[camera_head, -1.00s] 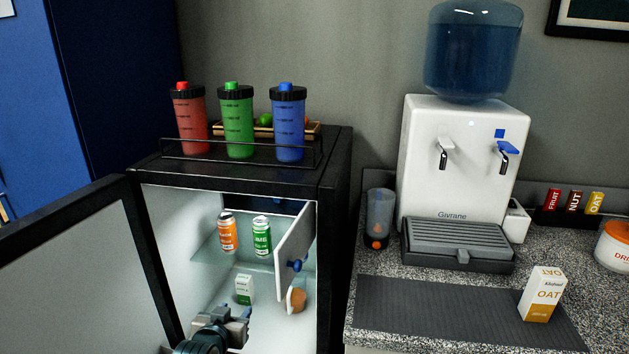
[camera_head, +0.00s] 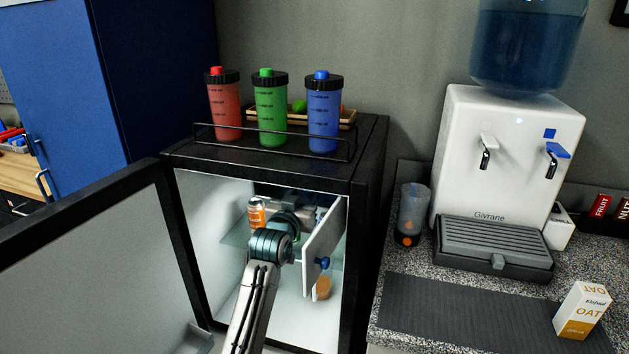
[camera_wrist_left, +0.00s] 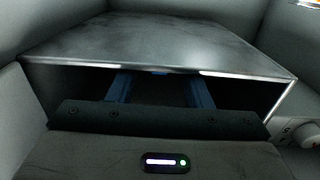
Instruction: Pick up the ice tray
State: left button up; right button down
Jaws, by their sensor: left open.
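My left gripper (camera_head: 308,208) is inside the open black mini fridge (camera_head: 365,150), up at the freezer compartment under its top. In the left wrist view its two blue fingers (camera_wrist_left: 160,92) are spread apart and reach into the dark mouth of the metal freezer box (camera_wrist_left: 160,45). I cannot make out the ice tray clearly. A small bit of blue shows between the fingers at the box's upper edge, but I cannot tell what it is. My right gripper is not in view.
An orange can (camera_head: 256,214) stands on the glass shelf close left of my arm. The fridge door (camera_head: 100,270) is swung open at left. Red, green and blue bottles (camera_head: 323,115) stand on top. A water dispenser (camera_head: 510,150) and an oat carton (camera_head: 580,310) are on the right counter.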

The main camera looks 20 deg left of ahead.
aim_at(307, 196)
pick_arm(q)
jog(key=w, duration=0.3)
jog(key=shift+w+f, duration=0.1)
jog(key=shift+w, duration=0.1)
jog(key=shift+s, duration=0.1)
jog(key=shift+c, duration=0.3)
grip_shut()
jog(key=shift+r, duration=0.2)
